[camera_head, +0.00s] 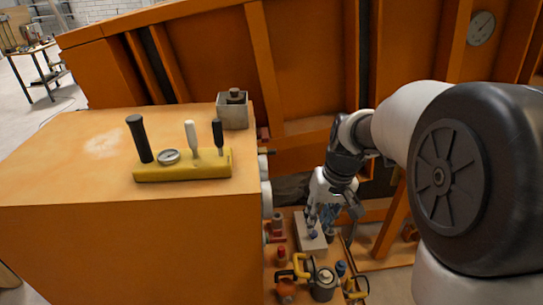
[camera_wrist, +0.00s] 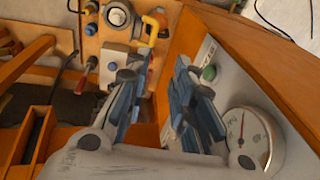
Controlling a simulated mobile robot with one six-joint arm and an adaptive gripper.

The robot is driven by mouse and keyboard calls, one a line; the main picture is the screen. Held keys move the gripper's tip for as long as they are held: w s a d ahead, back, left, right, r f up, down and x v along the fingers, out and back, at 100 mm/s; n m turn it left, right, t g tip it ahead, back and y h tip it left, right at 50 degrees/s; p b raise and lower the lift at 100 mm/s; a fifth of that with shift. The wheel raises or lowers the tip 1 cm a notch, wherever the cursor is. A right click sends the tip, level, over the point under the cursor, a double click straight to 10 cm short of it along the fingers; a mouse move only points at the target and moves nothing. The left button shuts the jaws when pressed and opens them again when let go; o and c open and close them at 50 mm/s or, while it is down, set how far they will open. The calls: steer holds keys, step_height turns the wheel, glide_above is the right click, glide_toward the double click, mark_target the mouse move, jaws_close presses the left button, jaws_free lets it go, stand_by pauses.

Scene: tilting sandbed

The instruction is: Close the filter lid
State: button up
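A grey round canister (camera_head: 323,284) with a lid-like top stands among fittings on the low orange panel, beside yellow handles (camera_head: 301,266). It may be the filter; I cannot tell whether its lid is open or shut. In the wrist view the same grey canister (camera_wrist: 118,16) shows at the top, beside a yellow handle (camera_wrist: 152,28). My gripper (camera_head: 322,222) is above the panel by a pale box (camera_head: 305,230), behind the canister. In the wrist view my gripper (camera_wrist: 154,84) has its blue fingers apart, with nothing seen between them.
An orange cabinet (camera_head: 130,240) stands at left, carrying a yellow block (camera_head: 183,172) with upright levers and a grey metal box (camera_head: 233,114). The orange sandbed wall (camera_head: 210,60) rises behind. Red-handled valves and a dial gauge (camera_wrist: 249,135) are near my gripper.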

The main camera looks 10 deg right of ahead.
steer(key=g+p, duration=0.1)
glide_above(297, 264)
steer(key=d, duration=0.4)
step_height(297, 264, down, 9)
steer(key=shift+y, duration=0.4)
steer(key=a+f+b, duration=0.1)
steer(key=f, duration=0.5)
steer(key=a+f+b, duration=0.1)
steer(key=f+b, duration=0.1)
steer(key=f, duration=0.3)
steer(key=a+f+b, duration=0.1)
steer(key=f+b, duration=0.1)
steer(key=f, duration=0.4)
steer(key=shift+a+f, duration=0.35)
steer(key=shift+c, duration=0.4)
jaws_close()
